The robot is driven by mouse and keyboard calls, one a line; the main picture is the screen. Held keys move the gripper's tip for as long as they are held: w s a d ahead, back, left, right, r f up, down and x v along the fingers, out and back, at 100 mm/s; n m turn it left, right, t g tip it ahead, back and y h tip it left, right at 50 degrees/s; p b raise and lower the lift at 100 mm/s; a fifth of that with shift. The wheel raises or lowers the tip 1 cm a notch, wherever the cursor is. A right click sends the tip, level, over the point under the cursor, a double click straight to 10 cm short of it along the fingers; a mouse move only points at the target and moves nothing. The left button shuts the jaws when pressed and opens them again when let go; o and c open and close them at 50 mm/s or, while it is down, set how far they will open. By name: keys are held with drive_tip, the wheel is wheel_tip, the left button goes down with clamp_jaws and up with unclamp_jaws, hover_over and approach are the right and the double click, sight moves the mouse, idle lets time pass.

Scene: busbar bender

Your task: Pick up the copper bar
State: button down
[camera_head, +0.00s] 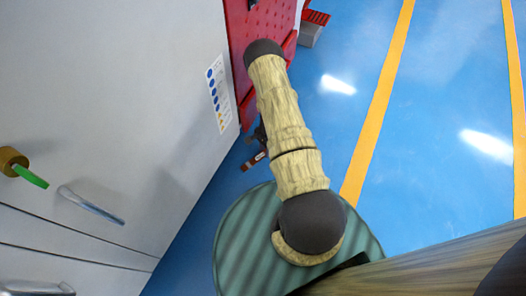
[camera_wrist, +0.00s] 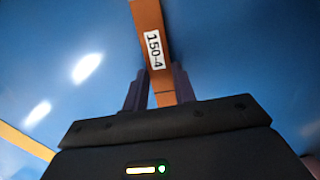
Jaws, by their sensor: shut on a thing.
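The copper bar (camera_wrist: 147,18) is a long, flat, orange-brown strip with a white label reading "150-4". In the wrist view it runs from the top edge down between the two dark fingers. My gripper (camera_wrist: 159,75) is shut on the bar, with blue floor behind it. In the head view a small reddish-brown piece with a white label, apparently the bar (camera_head: 252,161), shows just left of my arm. My arm hides most of the gripper there.
A large white cabinet surface (camera_head: 110,90) fills the left, with a brown round piece with a green part (camera_head: 14,163) and a silver handle-like piece (camera_head: 92,206). A red perforated panel (camera_head: 268,22) stands at the top. Blue floor (camera_head: 440,90) with yellow lines is clear on the right.

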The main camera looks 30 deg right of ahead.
drive_tip(key=shift+r+p, duration=0.3)
drive_tip(key=shift+r, duration=0.4)
wheel_tip(320, 180, up, 2)
drive_tip(key=shift+r+p, duration=0.1)
drive_tip(key=shift+p, duration=0.85)
drive_tip(key=s+d+p, duration=0.2)
drive_tip(key=s+d, duration=0.1)
drive_tip(key=s, duration=0.1)
drive_tip(key=s+d+p, duration=0.2)
drive_tip(key=s+d, duration=0.2)
drive_tip(key=s, duration=0.1)
drive_tip(key=s+d+p, duration=0.2)
drive_tip(key=s+d, duration=0.2)
drive_tip(key=s, duration=0.1)
drive_tip(key=shift+s+d+f, duration=0.1)
drive_tip(key=shift+f, duration=0.15)
